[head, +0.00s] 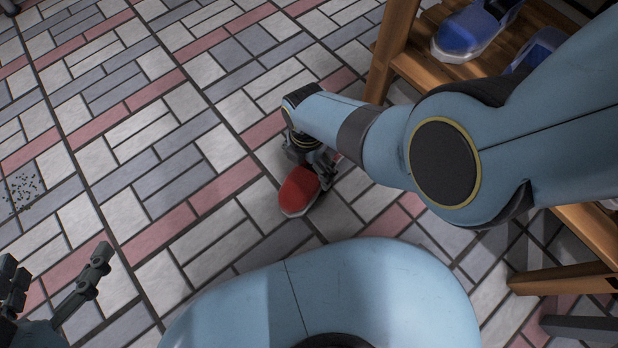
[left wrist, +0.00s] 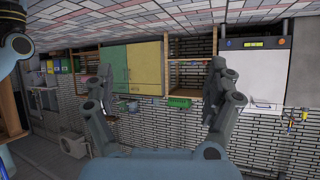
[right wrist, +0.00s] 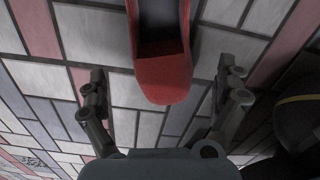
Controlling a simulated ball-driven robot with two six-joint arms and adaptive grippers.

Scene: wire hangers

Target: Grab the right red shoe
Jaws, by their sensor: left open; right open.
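A red shoe (head: 299,191) with a pale sole edge sits on the tiled floor in the head view, partly hidden by my right gripper (head: 318,165). Only one red shoe shows. In the right wrist view the red shoe (right wrist: 164,80) fills the top middle, with its dark opening upward and a rounded red end toward me. My right gripper is open, with one finger on each side of that end and visible gaps to both. I cannot tell its height above the floor. My left gripper (head: 55,268) is open and empty at the lower left of the head view.
A wooden rack (head: 387,50) stands at the right and holds blue shoes (head: 470,30). A wooden stool-like leg (head: 560,280) is at the lower right. The tiled floor on the left is mostly clear. Cabinets (left wrist: 145,68) and a white appliance (left wrist: 250,75) show in the left wrist view.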

